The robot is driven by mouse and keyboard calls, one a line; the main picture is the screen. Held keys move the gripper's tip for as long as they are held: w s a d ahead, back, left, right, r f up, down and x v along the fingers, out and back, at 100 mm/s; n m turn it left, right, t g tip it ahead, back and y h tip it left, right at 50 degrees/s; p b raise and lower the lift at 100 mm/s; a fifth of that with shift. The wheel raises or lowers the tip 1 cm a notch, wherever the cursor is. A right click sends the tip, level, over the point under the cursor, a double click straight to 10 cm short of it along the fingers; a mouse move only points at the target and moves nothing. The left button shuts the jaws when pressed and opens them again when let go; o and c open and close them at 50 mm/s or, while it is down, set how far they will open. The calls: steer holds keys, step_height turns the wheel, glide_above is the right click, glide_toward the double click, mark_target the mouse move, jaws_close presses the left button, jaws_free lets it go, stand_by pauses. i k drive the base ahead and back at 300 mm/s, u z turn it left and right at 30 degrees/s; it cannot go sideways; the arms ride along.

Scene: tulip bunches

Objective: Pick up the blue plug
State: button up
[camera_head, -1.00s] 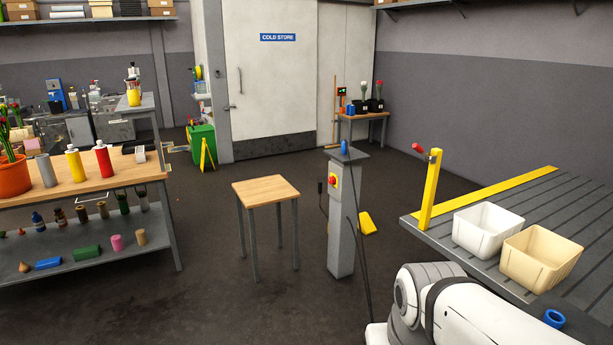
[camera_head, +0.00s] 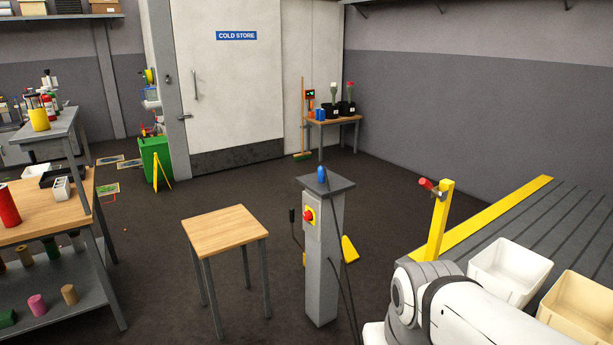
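The blue plug (camera_head: 323,175) is a small rounded blue piece standing on the dark flat top of a grey post (camera_head: 325,255), near the middle of the view. A dark cable runs down beside the post, and a red button on a yellow plate sits on its left face. My white arm shows at the lower right, in front of and to the right of the post. My gripper is outside the view.
A small wooden-topped table (camera_head: 220,231) stands left of the post. A grey slatted bench (camera_head: 577,215) with a yellow edge, a yellow upright (camera_head: 440,220) and a white bin (camera_head: 508,272) is at right. Dark floor is open behind the post.

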mark_target(321, 178)
steer(key=z, duration=0.2)
steer(key=i, duration=2.95)
steer(key=u, duration=0.1)
